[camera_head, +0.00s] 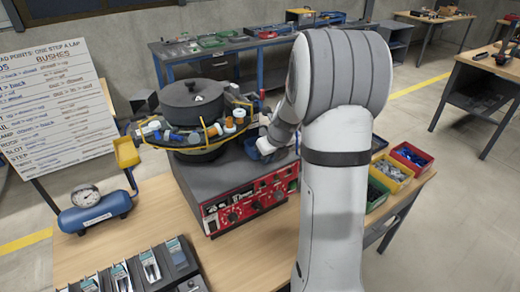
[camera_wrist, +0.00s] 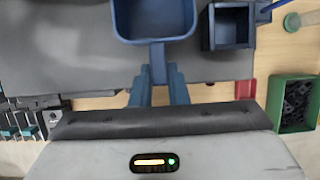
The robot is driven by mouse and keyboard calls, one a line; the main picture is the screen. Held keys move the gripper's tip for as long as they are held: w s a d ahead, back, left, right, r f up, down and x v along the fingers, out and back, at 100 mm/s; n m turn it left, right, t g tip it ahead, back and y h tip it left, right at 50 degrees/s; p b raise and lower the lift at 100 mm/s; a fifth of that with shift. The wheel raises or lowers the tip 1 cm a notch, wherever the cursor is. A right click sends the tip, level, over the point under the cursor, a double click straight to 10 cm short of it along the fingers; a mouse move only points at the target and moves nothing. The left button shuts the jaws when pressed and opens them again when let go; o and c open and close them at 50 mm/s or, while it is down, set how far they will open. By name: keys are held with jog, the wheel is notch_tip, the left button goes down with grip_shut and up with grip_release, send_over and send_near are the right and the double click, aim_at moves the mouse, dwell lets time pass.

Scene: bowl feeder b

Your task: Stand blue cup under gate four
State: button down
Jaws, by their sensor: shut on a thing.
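The blue cup (camera_wrist: 155,38) is square with rounded corners, and it looks empty from above in the wrist view. My gripper (camera_wrist: 157,82) is shut on the cup's short handle, with one blue finger on each side. In the head view the blue cup (camera_head: 252,149) is at the right side of the bowl feeder (camera_head: 192,103), above the grey top of its base and partly hidden by my arm. The feeder has a dark lidded bowl with several coloured parts and yellow pieces around its rim. I cannot tell which gate is number four.
A red control panel (camera_head: 250,202) fronts the feeder base. Red (camera_head: 411,157), yellow and green bins stand at the right table edge. A blue square box (camera_wrist: 230,25) is right of the cup. A blue air tank (camera_head: 95,212), dark slotted holders (camera_head: 140,270) and a text board (camera_head: 55,108) are left.

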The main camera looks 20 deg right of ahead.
aim_at(249, 144)
jog(key=shift+w+a+r, duration=0.1)
jog(key=shift+w+a, duration=0.05)
jog(key=shift+w, duration=0.55)
jog(key=w, duration=0.1)
jog(key=w+p, duration=0.1)
jog(key=w, duration=0.1)
jog(key=shift+a, duration=0.3)
jog(key=shift+f+p, duration=0.35)
jog(key=shift+f, duration=0.45)
jog(key=shift+f, duration=0.2)
jog(key=c, duration=1.4)
grip_release()
jog(key=shift+r, duration=0.1)
